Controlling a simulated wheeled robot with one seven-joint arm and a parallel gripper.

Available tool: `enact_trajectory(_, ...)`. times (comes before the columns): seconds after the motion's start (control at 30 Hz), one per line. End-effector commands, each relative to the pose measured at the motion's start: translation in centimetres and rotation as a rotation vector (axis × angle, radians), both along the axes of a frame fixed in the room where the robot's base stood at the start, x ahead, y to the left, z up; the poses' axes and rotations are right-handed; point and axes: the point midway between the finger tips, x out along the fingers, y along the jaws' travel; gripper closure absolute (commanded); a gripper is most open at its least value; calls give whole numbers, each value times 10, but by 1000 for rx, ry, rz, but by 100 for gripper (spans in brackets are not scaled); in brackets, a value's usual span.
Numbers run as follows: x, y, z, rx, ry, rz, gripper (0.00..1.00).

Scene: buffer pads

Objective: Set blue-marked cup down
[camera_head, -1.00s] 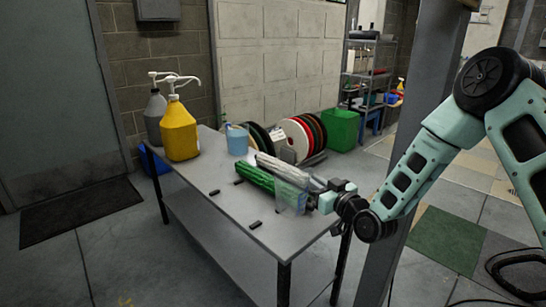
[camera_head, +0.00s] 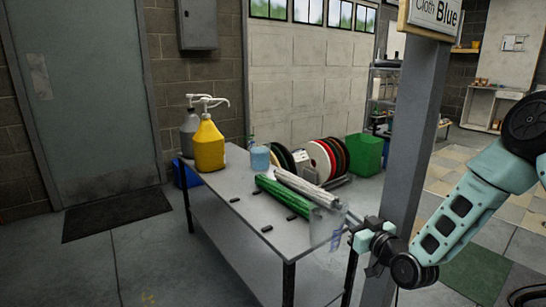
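A clear see-through cup (camera_head: 326,228) with a faint blue mark on its right side hangs at the tip of my gripper (camera_head: 347,238), by the right end of the grey table (camera_head: 240,190). My gripper comes in from the right and appears shut on the cup's side; the fingers are small and partly seen through it. Whether the cup touches the table cannot be told; it looks held at the table's edge. A light blue cup or tub (camera_head: 260,157) stands farther back on the table.
A green roll (camera_head: 284,196) and a whitish roll (camera_head: 305,187) lie beside the cup. Several small black pieces (camera_head: 266,229) lie along the front. A yellow pump jug (camera_head: 208,146) stands at the back left. A grey post (camera_head: 412,130) rises close behind my gripper.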

Motion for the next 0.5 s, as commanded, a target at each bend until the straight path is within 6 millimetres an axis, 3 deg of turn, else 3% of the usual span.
enact_trajectory(0.5,-36,-52,-70,-5,4,-124,100)
